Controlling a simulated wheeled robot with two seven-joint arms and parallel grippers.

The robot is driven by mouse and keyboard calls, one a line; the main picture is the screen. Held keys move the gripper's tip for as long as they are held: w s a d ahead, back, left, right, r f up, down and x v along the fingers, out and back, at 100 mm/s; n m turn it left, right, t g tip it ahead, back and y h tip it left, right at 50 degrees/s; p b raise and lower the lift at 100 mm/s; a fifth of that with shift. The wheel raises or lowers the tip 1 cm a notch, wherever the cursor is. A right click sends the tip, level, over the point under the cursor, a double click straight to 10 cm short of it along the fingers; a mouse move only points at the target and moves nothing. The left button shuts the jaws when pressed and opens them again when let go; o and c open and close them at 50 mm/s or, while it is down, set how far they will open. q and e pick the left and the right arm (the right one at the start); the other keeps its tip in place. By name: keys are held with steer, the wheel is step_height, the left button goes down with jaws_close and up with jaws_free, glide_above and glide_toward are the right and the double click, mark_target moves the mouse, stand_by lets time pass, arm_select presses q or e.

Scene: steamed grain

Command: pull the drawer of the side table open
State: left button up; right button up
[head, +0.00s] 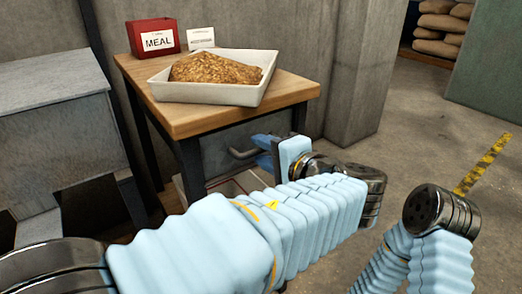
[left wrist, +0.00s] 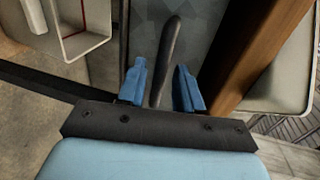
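The side table (head: 190,118) has a wooden top and dark legs. Its drawer front (head: 215,157) is a grey panel under the top, partly hidden by my arm; a mottled grey-blue face also shows in the left wrist view (left wrist: 205,35). A dark bar handle (head: 241,153) stands out from it. My left gripper (head: 259,150) is at the handle, with its blue fingers apart. In the left wrist view the handle (left wrist: 169,60) lies between the two fingers, with gaps on both sides. The drawer looks closed. My right arm shows at the right; its gripper is out of view.
A white tray of grain (head: 158,90), a red MEAL box (head: 153,35) and a small white card (head: 201,37) stand on the table. A white, red-lined container (head: 240,184) is below. A grey cabinet (head: 55,120) is at the left. The floor at the right is clear.

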arm_select(q)
steer(key=shift+x, duration=0.75)
jaws_close()
steer(key=shift+s+d, duration=0.1)
arm_select(e)
steer(key=shift+s, duration=0.1)
